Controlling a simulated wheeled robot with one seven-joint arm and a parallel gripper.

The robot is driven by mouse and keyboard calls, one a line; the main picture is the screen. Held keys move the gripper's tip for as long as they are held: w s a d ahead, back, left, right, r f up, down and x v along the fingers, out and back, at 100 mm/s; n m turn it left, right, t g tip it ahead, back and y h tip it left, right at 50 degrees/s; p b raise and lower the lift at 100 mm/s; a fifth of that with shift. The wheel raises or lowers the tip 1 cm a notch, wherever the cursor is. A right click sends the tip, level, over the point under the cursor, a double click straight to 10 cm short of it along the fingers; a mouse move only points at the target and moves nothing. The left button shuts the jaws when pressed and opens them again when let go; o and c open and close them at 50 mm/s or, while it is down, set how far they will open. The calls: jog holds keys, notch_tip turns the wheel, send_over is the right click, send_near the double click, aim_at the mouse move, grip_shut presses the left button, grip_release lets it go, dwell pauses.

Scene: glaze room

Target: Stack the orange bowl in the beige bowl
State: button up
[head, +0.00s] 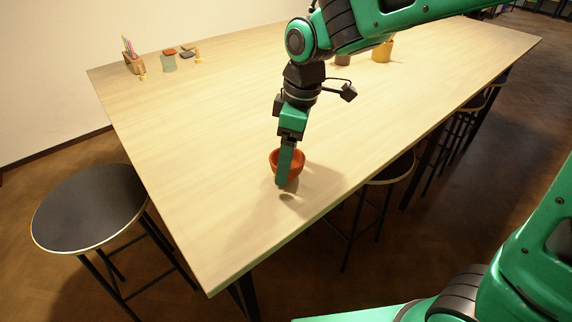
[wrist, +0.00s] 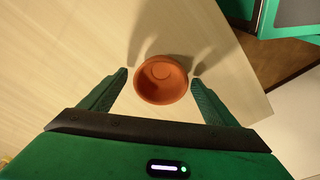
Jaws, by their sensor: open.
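The orange bowl (head: 299,159) stands upright on the wooden table, near its front edge. In the wrist view the orange bowl (wrist: 161,79) shows its open top, empty, between and slightly beyond my fingertips, with a gap to each finger. My gripper (head: 284,182) is open, points down and partly covers the bowl in the head view. In the wrist view my gripper (wrist: 159,77) has its fingers on either side of the bowl, and holds nothing. I cannot make out a beige bowl in either view.
The wooden table (head: 180,140) is mostly bare around the bowl. A pencil holder (head: 133,62) and small pots (head: 169,61) stand at the far left. A yellow-orange container (head: 382,52) stands at the back, beside a brown one (head: 342,59). Stools (head: 90,207) surround the table.

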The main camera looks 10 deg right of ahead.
jog(key=shift+a+f, duration=0.1)
jog(key=shift+f, duration=0.6)
jog(key=c, duration=1.3)
jog(key=shift+o, duration=0.2)
jog(key=shift+r, duration=0.1)
